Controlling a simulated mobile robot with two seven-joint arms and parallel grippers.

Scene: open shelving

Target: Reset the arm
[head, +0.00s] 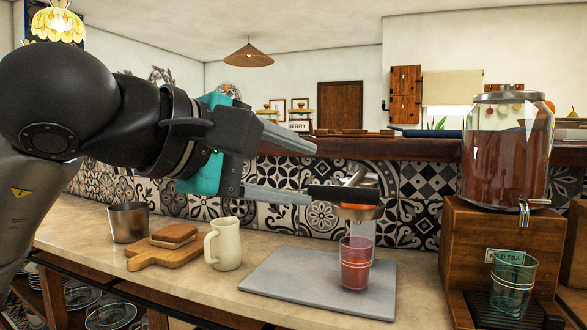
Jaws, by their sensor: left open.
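My left arm comes in from the left, and its gripper (312,174) is open over the counter. Its two grey fingers are well apart, one above the other, and point right. The lower fingertip appears close to a black handle (340,193) in the picture; I cannot tell whether they touch. Nothing shows held between the fingers. The handle belongs to a copper-coloured device (360,211) above a grey tray (275,283). A glass of red drink (355,262) stands upright on the tray. My right gripper is out of view.
Left on the counter (75,222) are a metal cup (128,222), a wooden board (150,257) with a brown slab (173,236), and a cream pitcher (224,244). Right, a tea dispenser (505,160) sits on a wooden stand (470,240) near a green glass (512,285). A tiled wall (280,215) stands behind.

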